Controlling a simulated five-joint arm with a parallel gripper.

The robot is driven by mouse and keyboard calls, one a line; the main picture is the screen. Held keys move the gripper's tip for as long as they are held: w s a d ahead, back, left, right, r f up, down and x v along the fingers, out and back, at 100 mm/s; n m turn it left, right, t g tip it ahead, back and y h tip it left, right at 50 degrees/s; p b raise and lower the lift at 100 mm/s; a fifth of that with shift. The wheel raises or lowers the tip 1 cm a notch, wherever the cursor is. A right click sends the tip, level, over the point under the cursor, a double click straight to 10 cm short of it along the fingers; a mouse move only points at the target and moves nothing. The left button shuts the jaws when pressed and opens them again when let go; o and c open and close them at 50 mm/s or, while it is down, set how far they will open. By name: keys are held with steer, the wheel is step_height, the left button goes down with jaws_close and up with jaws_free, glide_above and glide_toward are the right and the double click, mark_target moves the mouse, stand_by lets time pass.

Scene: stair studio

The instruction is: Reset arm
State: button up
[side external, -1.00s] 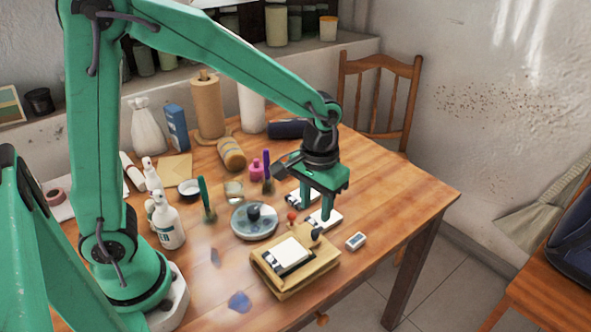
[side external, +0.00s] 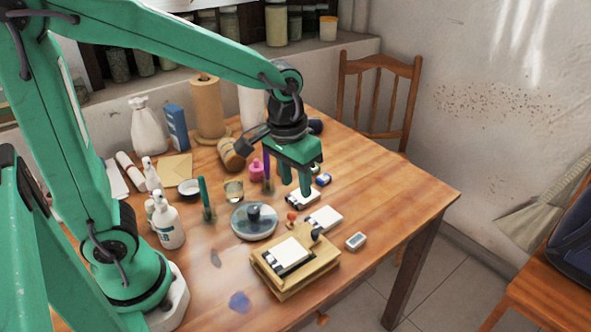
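My gripper (side external: 294,188) hangs above the wooden table (side external: 385,190), pointing down. Its two green fingers are apart with nothing visible between them, over a small white block with dark clips (side external: 302,199). I cannot tell whether the fingertips touch that block. A similar white block (side external: 324,219) lies nearer the front. A wooden box (side external: 318,269) with a white, dark-clipped piece (side external: 288,254) on top stands at the front of the table.
A round lidded glass dish (side external: 254,222) with a dark knob stands left of the gripper. White spray bottles (side external: 168,226), a green-handled tool (side external: 206,200), a paper roll (side external: 207,108) and jars crowd the left and back. The table's right side is clear.

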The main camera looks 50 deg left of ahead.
steer(key=s+a+r+t, duration=0.2)
steer(key=s+a+r, duration=0.1)
steer(key=s, duration=0.2)
steer(key=s+a+r+m+t, duration=0.1)
steer(key=s+a+r+t, duration=0.1)
steer(key=s, duration=0.3)
steer(key=shift+s+a+r, duration=0.25)
steer(key=shift+a+r, duration=0.5)
